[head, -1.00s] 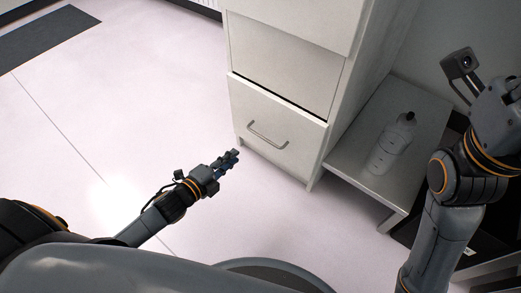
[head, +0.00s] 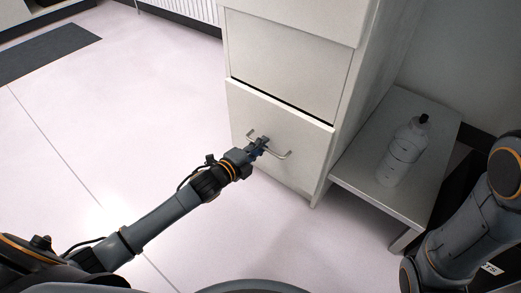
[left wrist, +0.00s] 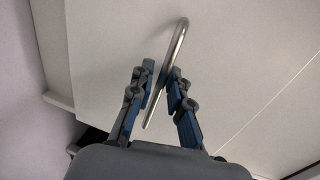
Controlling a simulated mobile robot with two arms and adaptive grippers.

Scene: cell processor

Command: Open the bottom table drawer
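The bottom drawer (head: 300,165) is the lowest front of the white cabinet, with a dark gap along its top edge. Its metal bar handle (head: 282,155) runs across the front. My left gripper (head: 260,147) is at the handle in the head view and hides the bar's middle. In the left wrist view, the fingers of my left gripper (left wrist: 160,85) stand apart on both sides of the handle (left wrist: 177,45), with a visible gap to the bar. My right arm shows at the right edge, but its gripper is out of view.
A low white bench (head: 368,190) stands right of the cabinet with a white bottle (head: 404,152) upright on it. The floor (head: 120,110) left of and in front of the cabinet is clear. A dark mat (head: 45,57) lies at the far left.

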